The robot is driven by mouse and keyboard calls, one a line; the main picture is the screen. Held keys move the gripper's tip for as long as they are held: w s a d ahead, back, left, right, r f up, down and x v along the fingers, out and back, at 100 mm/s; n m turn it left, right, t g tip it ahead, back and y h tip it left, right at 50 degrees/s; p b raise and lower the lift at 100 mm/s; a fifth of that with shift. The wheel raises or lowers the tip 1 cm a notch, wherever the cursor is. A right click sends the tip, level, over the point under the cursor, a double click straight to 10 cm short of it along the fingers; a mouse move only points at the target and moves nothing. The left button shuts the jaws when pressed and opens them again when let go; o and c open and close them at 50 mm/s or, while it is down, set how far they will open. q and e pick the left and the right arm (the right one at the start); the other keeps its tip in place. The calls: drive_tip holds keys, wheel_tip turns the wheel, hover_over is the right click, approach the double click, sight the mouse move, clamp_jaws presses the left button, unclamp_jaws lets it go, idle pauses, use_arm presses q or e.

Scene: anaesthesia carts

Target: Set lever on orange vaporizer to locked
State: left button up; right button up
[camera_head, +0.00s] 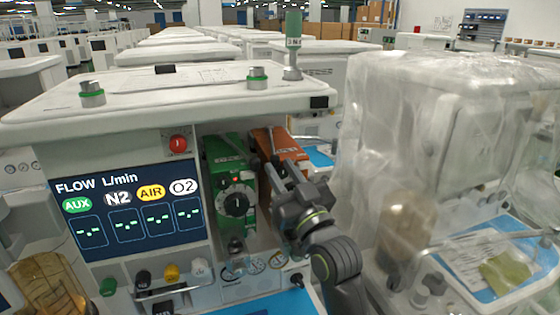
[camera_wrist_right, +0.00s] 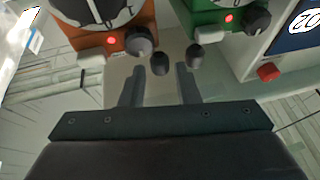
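The orange vaporizer (camera_head: 288,147) is mounted on the cart front, right of the green vaporizer (camera_head: 226,155). My right gripper (camera_head: 273,172) is in front of the orange one and hides its lower part and dial in the head view. In the right wrist view, which looks upside down, the orange vaporizer (camera_wrist_right: 112,35) is at upper left and the green one (camera_wrist_right: 222,18) at upper right. My right gripper (camera_wrist_right: 160,85) is open, fingers apart. A grey knob (camera_wrist_right: 140,42) and a dark knob (camera_wrist_right: 160,64) lie just beyond the fingertips. The lever's setting is unclear. My left gripper is out of view.
A flow screen (camera_head: 128,205) is left of the vaporizers, with a red button (camera_head: 178,144) above it. Gauges and knobs sit below. A plastic-covered cart (camera_head: 430,150) stands close on the right. The white cart top (camera_head: 190,85) overhangs the vaporizers.

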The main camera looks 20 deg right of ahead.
drive_tip(key=shift+w+a+r, duration=0.1)
drive_tip(key=shift+w+r, duration=0.15)
drive_tip(key=shift+w, duration=0.35)
clamp_jaws()
